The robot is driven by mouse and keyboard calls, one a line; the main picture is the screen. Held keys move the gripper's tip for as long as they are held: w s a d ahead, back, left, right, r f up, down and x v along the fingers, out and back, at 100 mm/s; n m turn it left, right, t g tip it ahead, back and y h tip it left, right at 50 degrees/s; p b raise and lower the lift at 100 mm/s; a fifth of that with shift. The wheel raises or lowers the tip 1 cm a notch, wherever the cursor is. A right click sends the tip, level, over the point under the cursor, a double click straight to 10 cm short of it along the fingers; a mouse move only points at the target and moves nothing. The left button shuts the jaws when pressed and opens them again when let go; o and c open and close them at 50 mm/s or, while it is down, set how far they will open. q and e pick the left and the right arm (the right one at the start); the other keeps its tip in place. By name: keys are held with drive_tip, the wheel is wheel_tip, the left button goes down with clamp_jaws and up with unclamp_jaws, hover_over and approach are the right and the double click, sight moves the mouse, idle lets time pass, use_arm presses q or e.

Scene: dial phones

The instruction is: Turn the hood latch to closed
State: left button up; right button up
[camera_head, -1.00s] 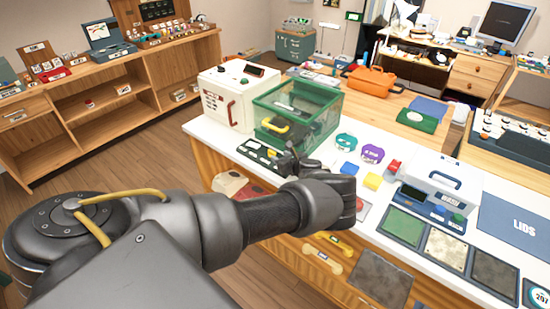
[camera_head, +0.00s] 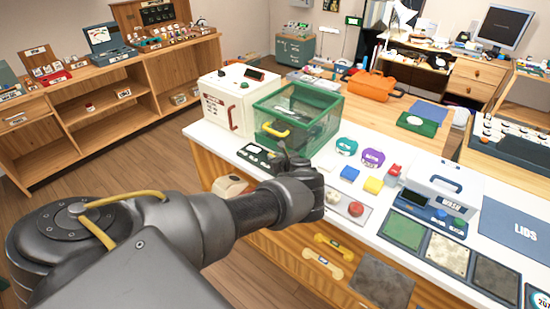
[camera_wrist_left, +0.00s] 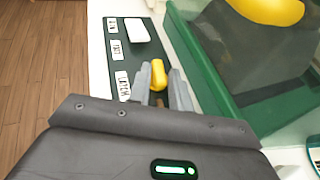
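The hood (camera_head: 297,115) is a clear box with a green frame and a yellow handle (camera_head: 276,129); it looks lowered. A dark control panel (camera_head: 255,155) lies in front of it. In the left wrist view the panel carries a label reading LATCH (camera_wrist_left: 123,86) and a small yellow knob (camera_wrist_left: 157,75). My left gripper (camera_wrist_left: 165,90) is open, with its two grey fingers on either side of the knob; whether they touch it I cannot tell. In the head view the wrist (camera_head: 297,190) partly hides the panel. My right gripper is out of view.
A white box with a red handle (camera_head: 232,98) stands left of the hood. Right of my wrist are a tray with a red button (camera_head: 355,208), coloured blocks (camera_head: 373,185) and a white case (camera_head: 442,188). The hood's green frame is close beside my fingers.

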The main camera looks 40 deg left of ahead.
use_arm(q)
clamp_jaws()
